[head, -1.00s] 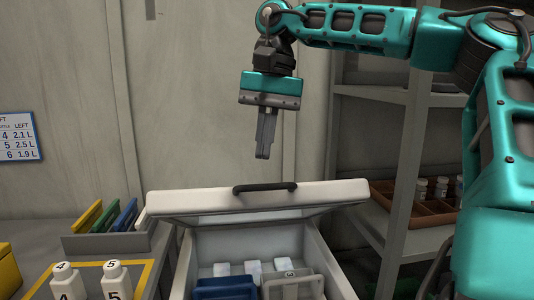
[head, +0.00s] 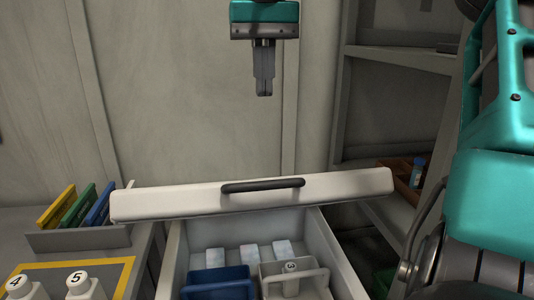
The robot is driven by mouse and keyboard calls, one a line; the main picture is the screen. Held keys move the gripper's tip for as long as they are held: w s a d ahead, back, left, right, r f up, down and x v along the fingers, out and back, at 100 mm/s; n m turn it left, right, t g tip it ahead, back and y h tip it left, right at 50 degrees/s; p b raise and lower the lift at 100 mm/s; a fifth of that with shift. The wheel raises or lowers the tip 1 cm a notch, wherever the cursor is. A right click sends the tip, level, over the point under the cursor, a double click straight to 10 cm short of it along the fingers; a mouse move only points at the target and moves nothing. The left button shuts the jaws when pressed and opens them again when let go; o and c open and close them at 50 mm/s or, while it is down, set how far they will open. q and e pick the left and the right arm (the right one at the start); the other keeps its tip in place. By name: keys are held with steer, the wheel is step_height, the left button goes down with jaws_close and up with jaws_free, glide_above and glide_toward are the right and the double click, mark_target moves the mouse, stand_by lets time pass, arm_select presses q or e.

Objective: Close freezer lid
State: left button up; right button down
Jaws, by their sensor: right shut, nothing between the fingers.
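The white freezer lid (head: 150,203) stands open at the back of the freezer box (head: 330,262). Its front face with a dark bar handle (head: 262,185) is toward me. The freezer holds a blue basket (head: 218,280), a light grey basket (head: 305,285) with an item marked 3, and several white packs (head: 250,254). My right gripper (head: 264,92) is shut and empty. It points down and appears above the handle in the picture, apart from the lid. My left gripper is not in view.
Yellow, green and blue folders (head: 78,207) stand in a grey holder left of the freezer. White bottles marked 4 and 5 (head: 82,290) stand on a yellow-edged mat (head: 112,264). A shelf with a brown tray (head: 400,185) is at the right. A wall is behind.

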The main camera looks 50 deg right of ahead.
steer(key=b, duration=0.1)
glide_toward(252, 196)
steer(key=d, duration=0.2)
steer(key=d+r, duration=0.1)
steer(key=shift+s, duration=0.35)
steer(key=f, duration=0.1)
steer(key=s+a+f, duration=0.1)
steer(key=shift+s+a+f+b, duration=0.2)
steer(key=shift+s+f+b, duration=0.1)
steer(key=shift+f, duration=0.1)
steer(key=shift+s+a+f, duration=0.3)
steer(key=shift+f, duration=0.1)
steer(key=shift+f, duration=0.1)
